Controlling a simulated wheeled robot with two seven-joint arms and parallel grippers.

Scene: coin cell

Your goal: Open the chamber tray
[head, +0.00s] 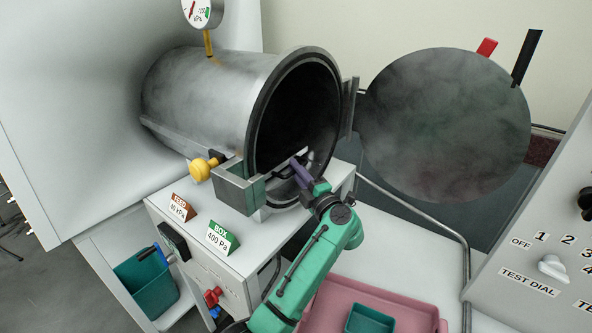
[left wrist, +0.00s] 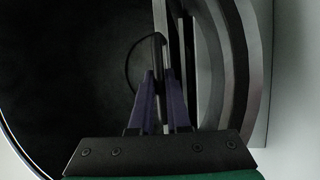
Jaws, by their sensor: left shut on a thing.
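The metal chamber (head: 205,95) is a horizontal cylinder with a dark, open mouth. Its round door (head: 445,125) is swung wide to the right. My left gripper (head: 298,168) reaches into the lower part of the mouth, with its purple fingers shut. In the left wrist view, the fingers (left wrist: 159,85) are closed on a thin dark handle (left wrist: 158,50), which looks like the chamber tray's handle. A pale strip beside it may be the tray's edge (left wrist: 173,40); most of the tray is hidden in the dark interior. My right gripper is not in view.
The chamber rim (left wrist: 232,75) runs close to the right of my fingers. A pink tray (head: 340,292) with a teal bin (head: 370,319) lies below. A dial panel (head: 540,240) stands at right.

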